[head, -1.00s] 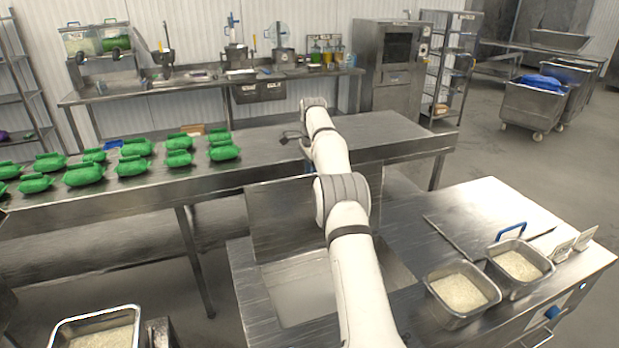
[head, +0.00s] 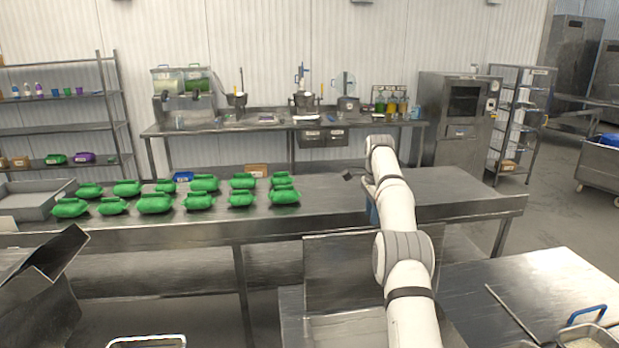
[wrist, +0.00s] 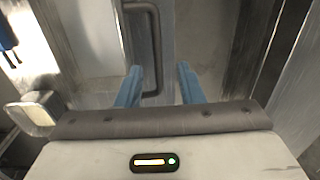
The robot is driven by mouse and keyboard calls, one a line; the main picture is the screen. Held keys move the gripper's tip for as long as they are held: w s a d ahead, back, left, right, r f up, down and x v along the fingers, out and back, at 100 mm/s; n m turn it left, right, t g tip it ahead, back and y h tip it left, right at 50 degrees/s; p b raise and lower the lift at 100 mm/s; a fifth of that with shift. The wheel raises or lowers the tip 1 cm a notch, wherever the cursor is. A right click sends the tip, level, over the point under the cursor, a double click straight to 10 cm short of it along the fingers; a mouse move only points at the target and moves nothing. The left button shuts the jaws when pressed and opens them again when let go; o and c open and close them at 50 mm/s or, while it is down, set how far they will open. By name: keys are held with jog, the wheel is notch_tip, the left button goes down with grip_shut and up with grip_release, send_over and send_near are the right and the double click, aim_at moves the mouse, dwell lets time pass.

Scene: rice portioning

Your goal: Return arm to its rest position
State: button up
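My white arm (head: 398,215) reaches up and away from the bottom of the head view, over the sink toward the long steel table (head: 330,197). My gripper (wrist: 160,70) shows two blue fingers spread apart in the wrist view, with nothing held. A dark curved handle (wrist: 155,45) shows beyond and between the fingers; I cannot tell how far off it is. In the head view the gripper is mostly hidden behind the arm, and only a bit of blue shows beside the table edge.
Several green bags (head: 154,203) lie on the left of the long table. A steel counter (head: 535,285) is at the lower right, with part of a rice pan (head: 585,338). A shelf rack (head: 60,95) and back bench (head: 270,123) stand behind. The table's right part is clear.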

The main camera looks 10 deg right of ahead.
jog(key=s+a+r+n+t+b, duration=0.1)
jog(key=s+a+r+n, duration=0.25)
jog(key=s, duration=0.35)
jog(key=s+a+r+n+b, duration=0.1)
jog(key=s+a+r+n, duration=0.1)
jog(key=s+r, duration=0.3)
jog(key=s+a+r+n+t+b, duration=0.1)
jog(key=s+a+r+n, duration=0.15)
jog(key=s, duration=0.55)
jog(key=s+a+f+n, duration=0.1)
jog(key=s+f+n, duration=0.2)
jog(key=s, duration=0.7)
jog(key=s+a+f+n+b, duration=0.1)
jog(key=s+a+f+n, duration=0.1)
jog(key=s+f, duration=0.4)
jog(key=s+a+f+n+b, duration=0.1)
jog(key=s+f+n, duration=0.3)
jog(key=s, duration=1)
jog(key=shift+a+f+t, duration=0.4)
jog(key=shift+f, duration=0.1)
